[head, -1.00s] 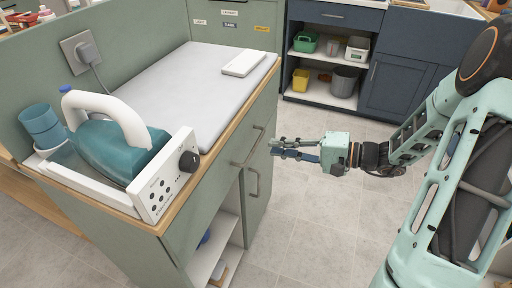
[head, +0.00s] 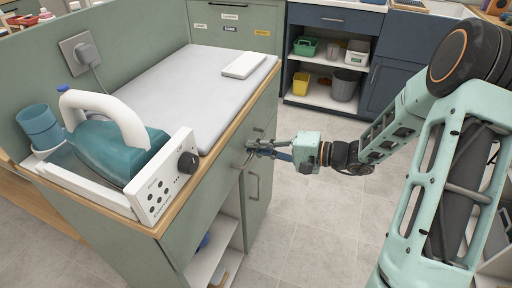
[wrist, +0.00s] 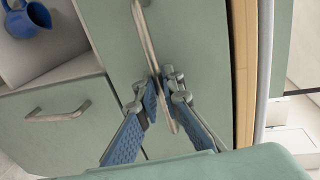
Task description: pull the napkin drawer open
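The green counter cabinet (head: 190,222) has a shut drawer (wrist: 200,50) right under its wooden top edge, with a long metal bar handle (wrist: 146,35). I cannot read a label on this drawer. My gripper (head: 250,148) is at this handle, reaching in from the right. In the wrist view my gripper (wrist: 165,95) has its two blue-padded fingers on either side of the bar, with a small gap between them. Contact with the bar cannot be made out. In the head view the fingers hide part of the handle.
A cabinet door with its own handle (head: 253,185) is below the drawer, beside an open shelf holding a blue jug (wrist: 28,18). The tiled floor (head: 310,225) to the right is clear.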

